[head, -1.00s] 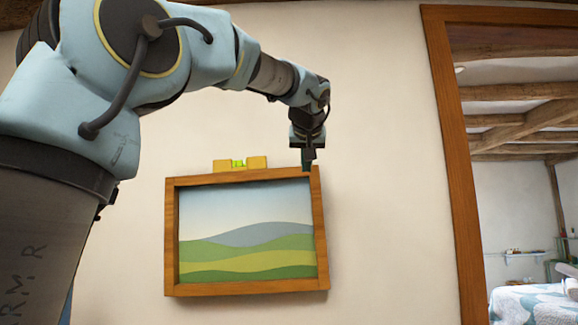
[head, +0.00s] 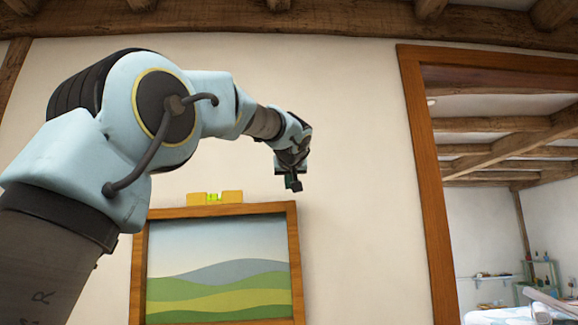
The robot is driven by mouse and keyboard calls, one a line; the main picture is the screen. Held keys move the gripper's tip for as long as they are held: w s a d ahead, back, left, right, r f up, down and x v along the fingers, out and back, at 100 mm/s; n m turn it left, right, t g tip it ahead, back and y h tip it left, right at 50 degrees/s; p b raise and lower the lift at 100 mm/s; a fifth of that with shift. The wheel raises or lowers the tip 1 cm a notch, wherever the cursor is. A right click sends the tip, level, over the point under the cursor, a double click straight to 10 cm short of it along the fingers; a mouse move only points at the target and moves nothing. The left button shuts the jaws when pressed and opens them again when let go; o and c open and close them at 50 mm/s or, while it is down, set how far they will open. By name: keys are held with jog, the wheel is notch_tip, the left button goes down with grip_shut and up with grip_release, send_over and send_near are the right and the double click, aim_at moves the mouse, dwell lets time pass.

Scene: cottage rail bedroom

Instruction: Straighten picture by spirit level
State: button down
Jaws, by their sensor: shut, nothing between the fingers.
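The picture (head: 215,268) hangs on the wall in a brown wooden frame (head: 295,265) and shows green hills under a pale sky. Its top edge looks slightly higher at the right, and its bottom edge is cut off by the view. The yellow spirit level (head: 230,197) with a green vial (head: 213,198) lies along the frame's top edge, left of its right corner. The bubble is too small to read. My gripper (head: 294,185) is shut and empty, just above the frame's top right corner, with a small gap seen between them.
A wooden doorway post (head: 425,190) stands to the right, opening on a room with a bed and shelves. Dark ceiling beams (head: 330,22) run above. The plain wall (head: 350,180) between picture and doorway is clear.

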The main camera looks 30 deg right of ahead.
jog(key=shift+s+f, duration=0.1)
jog(key=shift+f, duration=1.2)
jog(key=shift+s+d+f+m+b, duration=0.15)
jog(key=shift+f+b, duration=0.25)
jog(key=shift+b, duration=0.2)
jog(key=shift+w+d+f+m+b, duration=0.15)
jog(key=shift+f+b, duration=0.2)
jog(key=shift+b, duration=0.2)
jog(key=shift+s+r, duration=0.1)
jog(key=shift+r, duration=0.05)
